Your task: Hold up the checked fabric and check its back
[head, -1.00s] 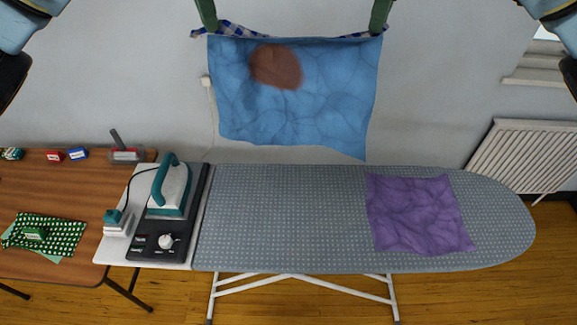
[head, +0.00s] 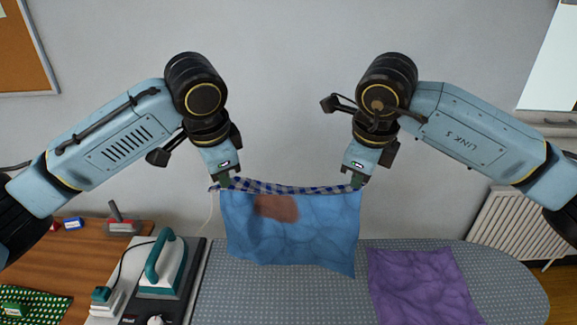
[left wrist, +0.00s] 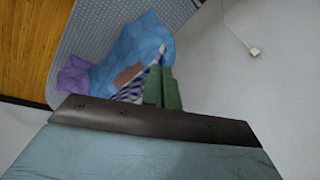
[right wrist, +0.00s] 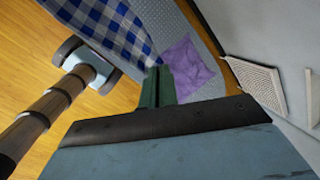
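The checked fabric (head: 300,232) hangs between my two grippers by its upper corners. In the head view, its plain blue face with a reddish-brown patch (head: 277,207) is toward me. A blue-and-white checked strip shows along its sagging top edge. The checked face shows in the right wrist view (right wrist: 118,25), and the blue face with part of the patch in the left wrist view (left wrist: 130,50). My left gripper (head: 223,181) is shut on the upper left corner. My right gripper (head: 357,181) is shut on the upper right corner.
The grey ironing board (head: 240,295) lies below the fabric, with a purple cloth (head: 420,285) on its right. An iron (head: 163,265) stands at its left end. A brown table (head: 80,255) at left holds small boxes and a green dotted cloth (head: 35,305). A radiator (head: 520,225) stands at right.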

